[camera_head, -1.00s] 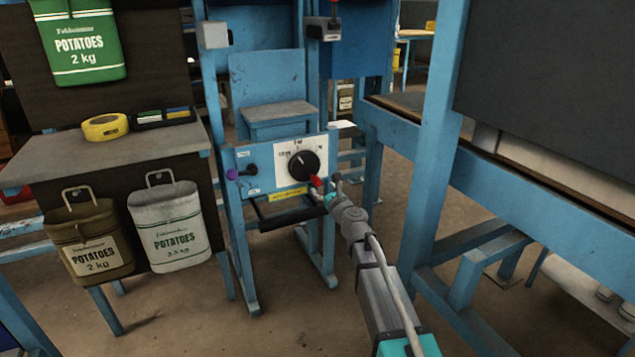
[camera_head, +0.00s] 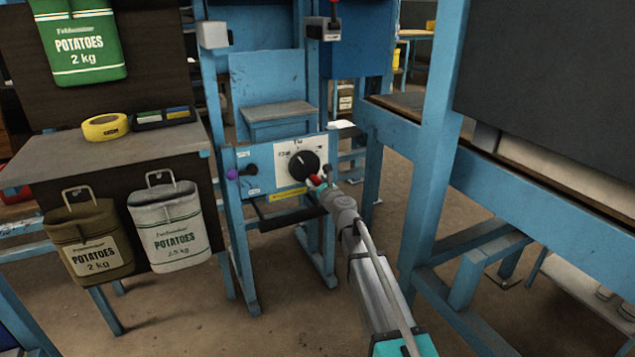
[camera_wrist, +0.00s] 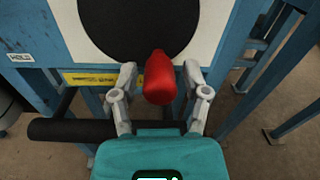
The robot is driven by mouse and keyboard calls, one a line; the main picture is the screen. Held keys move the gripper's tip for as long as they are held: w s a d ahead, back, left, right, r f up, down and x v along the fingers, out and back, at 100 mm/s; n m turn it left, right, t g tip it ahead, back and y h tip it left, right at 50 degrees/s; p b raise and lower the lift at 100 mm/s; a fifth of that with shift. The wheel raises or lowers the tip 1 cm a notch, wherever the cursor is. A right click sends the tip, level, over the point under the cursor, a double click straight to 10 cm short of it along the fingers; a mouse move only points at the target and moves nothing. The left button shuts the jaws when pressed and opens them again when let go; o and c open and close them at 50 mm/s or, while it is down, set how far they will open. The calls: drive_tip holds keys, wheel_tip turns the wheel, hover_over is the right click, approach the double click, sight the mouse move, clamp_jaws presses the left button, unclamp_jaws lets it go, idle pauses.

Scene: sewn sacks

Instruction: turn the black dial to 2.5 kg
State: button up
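The black dial (camera_head: 304,165) sits on a white plate on the front of the blue machine. Its white mark appears to point to the upper left; the scale lettering around it is too small to read surely. The dial's lower part also shows in the wrist view (camera_wrist: 135,25). My gripper (camera_head: 318,183) is at the dial's lower right. In the wrist view my gripper's fingers (camera_wrist: 160,72) are apart, on either side of a red rounded handle (camera_wrist: 158,80). Gaps show between handle and fingers. The handle overlaps the dial's lower edge in that view.
A purple-tipped black knob (camera_head: 240,172) sits left on the same panel. A black bar (camera_wrist: 75,129) runs below the panel. A blue post (camera_head: 432,150) stands right of my arm. Potato sacks (camera_head: 168,225) hang from the table at left.

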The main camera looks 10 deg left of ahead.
clamp_jaws()
drive_tip(key=shift+w+d+r, duration=0.1)
drive_tip(key=shift+w+d+r+n+p, duration=0.1)
drive_tip(key=shift+d+r+n+p, duration=0.05)
drive_tip(key=shift+n, duration=0.7)
drive_tip(key=shift+w+d+r+n+p, duration=0.1)
drive_tip(key=shift+r+n+p, duration=0.05)
drive_tip(key=shift+n, duration=0.65)
drive_tip(key=shift+w+d+r+n+p, duration=0.1)
drive_tip(key=shift+d+r+n+p, duration=0.05)
drive_tip(key=shift+n, duration=0.7)
drive_tip(key=shift+o, duration=1.8)
unclamp_jaws()
drive_tip(key=shift+s, duration=0.1)
